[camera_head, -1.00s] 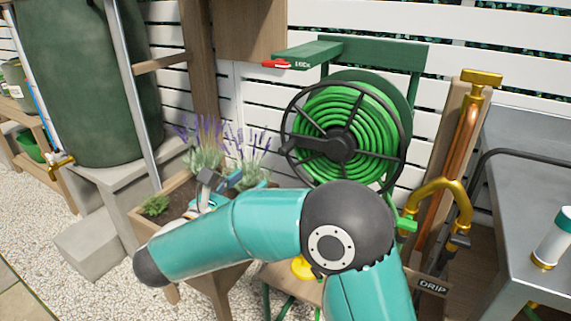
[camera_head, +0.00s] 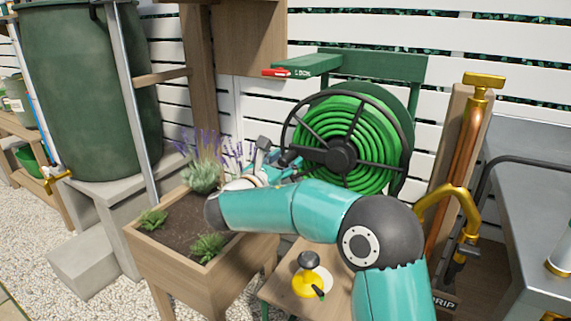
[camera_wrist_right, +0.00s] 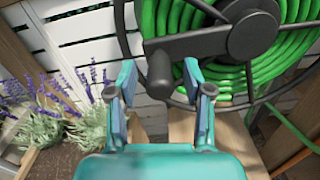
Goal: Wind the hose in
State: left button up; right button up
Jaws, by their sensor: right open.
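The hose reel (camera_head: 340,155) hangs at the fence with a green hose (camera_head: 325,122) coiled on it inside a black spoked wheel; it also shows in the wrist view (camera_wrist_right: 254,36). In the wrist view a dark crank arm runs left from the hub to a grey handle knob (camera_wrist_right: 160,76). My right gripper (camera_wrist_right: 160,80) is open, with its fingertips either side of the knob in that view; contact cannot be told. In the head view my right gripper (camera_head: 274,158) is at the wheel's left side, partly hidden by my forearm. My left gripper is not in view.
A red lever (camera_head: 276,72) sits on the green bracket above the reel. A wooden planter (camera_head: 180,262) with lavender stands left. A stool (camera_head: 288,297) bears a yellow object (camera_head: 307,283). A brass and copper pipe (camera_head: 468,135) and a metal table (camera_head: 535,190) stand right.

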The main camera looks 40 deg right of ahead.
jog(key=shift+w+d, duration=0.1)
jog(key=shift+d, duration=0.15)
grip_shut()
dwell(0.4)
